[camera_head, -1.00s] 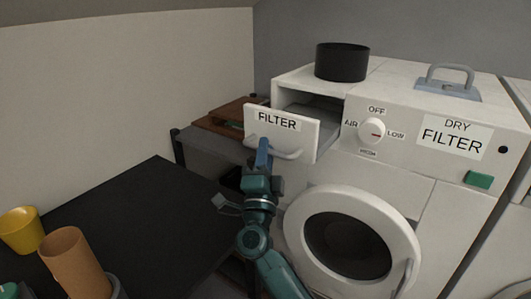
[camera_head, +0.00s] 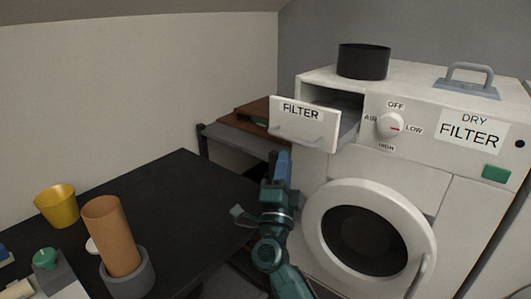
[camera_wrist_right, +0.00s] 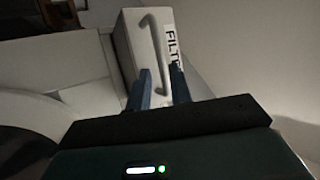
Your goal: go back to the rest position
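My right gripper (camera_head: 283,165) is just below and in front of the pulled-out filter drawer (camera_head: 303,124) of the white dryer. In the right wrist view its two blue fingers (camera_wrist_right: 162,90) stand apart with nothing between the tips, so it is open. The drawer's curved handle (camera_wrist_right: 154,48) lies beyond the fingertips, and the drawer front carries a FILTER label. The drawer sticks out of its slot at the dryer's upper left. My left gripper is not in view.
A black pot (camera_head: 363,62) stands on the dryer top. The dryer's round door (camera_head: 421,219) is shut. A black table (camera_head: 185,195) at left holds a yellow cup (camera_head: 56,205), an orange cylinder in a grey holder (camera_head: 127,279) and a green-topped item (camera_head: 45,259).

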